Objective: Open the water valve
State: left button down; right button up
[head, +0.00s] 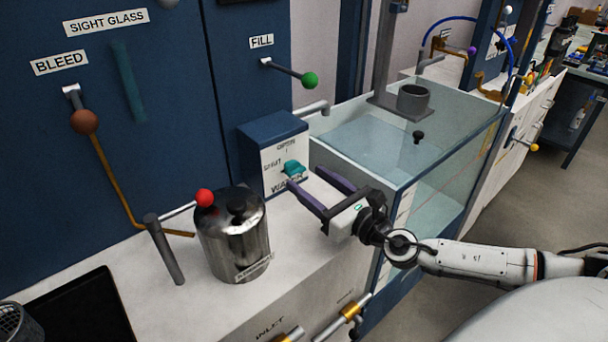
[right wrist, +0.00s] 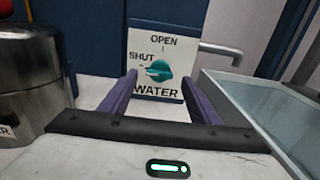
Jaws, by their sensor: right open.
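The water valve is a teal knob (head: 294,168) on a white panel marked OPEN, SHUT and WATER, on the front of a blue box (head: 268,129). In the right wrist view the teal knob (right wrist: 158,70) sits ahead, between the fingers, with its pointed end toward SHUT at the left. My right gripper (head: 312,185) is open and empty, its two purple fingers pointing at the panel. The fingers also show in the right wrist view (right wrist: 160,88); they look short of the knob, and I see no contact. My left gripper is not in view.
A shiny metal canister (head: 234,240) with a red ball-ended lever stands left of my right gripper on the white counter (head: 190,300). A clear water tank (head: 425,150) stands to the right. A green-knobbed FILL lever (head: 309,80) sticks out above the box.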

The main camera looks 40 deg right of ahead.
aim_at(293, 169)
jog(key=shift+w+a, duration=0.1)
jog(key=shift+w, duration=1.35)
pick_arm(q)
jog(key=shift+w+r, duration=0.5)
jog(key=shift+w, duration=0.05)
pick_arm(e)
jog(key=c, duration=1.1)
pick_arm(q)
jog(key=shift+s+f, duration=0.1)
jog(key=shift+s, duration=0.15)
pick_arm(e)
jog(key=shift+o, duration=0.2)
